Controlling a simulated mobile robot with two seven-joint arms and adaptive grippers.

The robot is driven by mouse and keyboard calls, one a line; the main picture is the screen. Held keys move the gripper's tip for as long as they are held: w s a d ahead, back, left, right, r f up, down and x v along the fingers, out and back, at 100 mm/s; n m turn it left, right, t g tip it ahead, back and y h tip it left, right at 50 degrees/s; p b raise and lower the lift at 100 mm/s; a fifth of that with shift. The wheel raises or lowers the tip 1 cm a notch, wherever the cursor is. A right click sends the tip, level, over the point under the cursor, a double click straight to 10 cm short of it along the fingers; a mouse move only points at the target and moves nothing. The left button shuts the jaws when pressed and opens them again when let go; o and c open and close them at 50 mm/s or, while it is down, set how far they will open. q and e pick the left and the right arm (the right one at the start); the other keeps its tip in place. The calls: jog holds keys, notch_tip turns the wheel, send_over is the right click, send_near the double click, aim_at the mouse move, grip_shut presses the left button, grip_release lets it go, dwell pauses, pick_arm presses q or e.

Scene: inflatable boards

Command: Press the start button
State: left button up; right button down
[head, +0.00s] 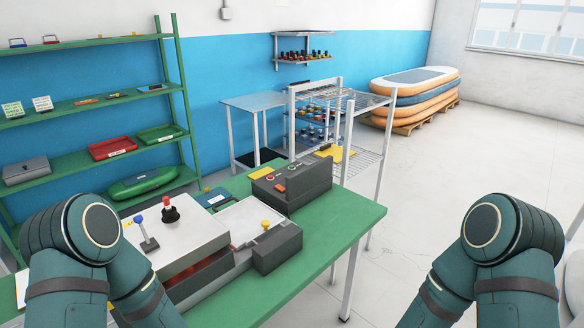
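A dark grey control box (305,190) stands on the green-topped table (335,235) and carries several small round buttons and red marks. A red button (280,188) shows on its sloped face, and a round light-rimmed button (270,177) is beside it. I cannot read labels, so I cannot tell which one is the start button. My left arm's elbow is at the lower left and my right arm's elbow at the lower right. Neither gripper shows in the view.
A wire rack (363,160) stands behind the table. Stacked inflatable boards (415,85) are farther back. The floor at right is clear.

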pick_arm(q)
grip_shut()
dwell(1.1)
